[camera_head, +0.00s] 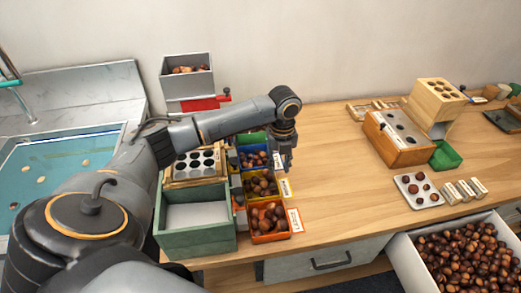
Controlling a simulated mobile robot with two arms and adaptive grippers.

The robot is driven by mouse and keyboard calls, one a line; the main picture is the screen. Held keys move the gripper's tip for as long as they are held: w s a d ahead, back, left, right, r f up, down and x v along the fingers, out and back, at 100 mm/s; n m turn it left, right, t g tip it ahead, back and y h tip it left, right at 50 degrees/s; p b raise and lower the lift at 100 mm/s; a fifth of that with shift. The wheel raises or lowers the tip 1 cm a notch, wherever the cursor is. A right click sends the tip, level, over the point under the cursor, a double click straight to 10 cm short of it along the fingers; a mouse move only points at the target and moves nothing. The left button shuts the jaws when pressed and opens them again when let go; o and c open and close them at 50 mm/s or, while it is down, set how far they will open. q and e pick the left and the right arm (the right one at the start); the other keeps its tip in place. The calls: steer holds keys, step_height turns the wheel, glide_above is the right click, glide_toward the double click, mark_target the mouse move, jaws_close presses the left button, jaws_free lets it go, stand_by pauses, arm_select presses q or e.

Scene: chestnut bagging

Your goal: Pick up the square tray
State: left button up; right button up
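A small white, roughly square tray (407,187) with several chestnuts on it lies flat on the right part of the wooden table. My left gripper (285,166) points down beside the blue bin (243,166) and above the right side of the yellow bin (248,177). It is well to the left of the tray and apart from it. Its fingers are small and dark, so whether they are open is unclear. I see nothing clearly held in them. My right gripper is out of view.
An orange bin (254,238) and a green box (184,243) stand at the table's left front. A wooden block with holes (404,153) and a green scoop-like box (446,155) stand behind the tray. Small labelled blocks (466,189) lie right of it. The table's middle is clear.

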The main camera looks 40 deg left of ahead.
mark_target(260, 188)
arm_select(q)
steer(key=f, duration=0.4)
steer(key=shift+s+f, duration=0.35)
steer(key=shift+f, duration=0.05)
steer(key=shift+f+p, duration=0.3)
steer(key=shift+f, duration=0.05)
steer(key=shift+w+f, duration=0.1)
jaws_close()
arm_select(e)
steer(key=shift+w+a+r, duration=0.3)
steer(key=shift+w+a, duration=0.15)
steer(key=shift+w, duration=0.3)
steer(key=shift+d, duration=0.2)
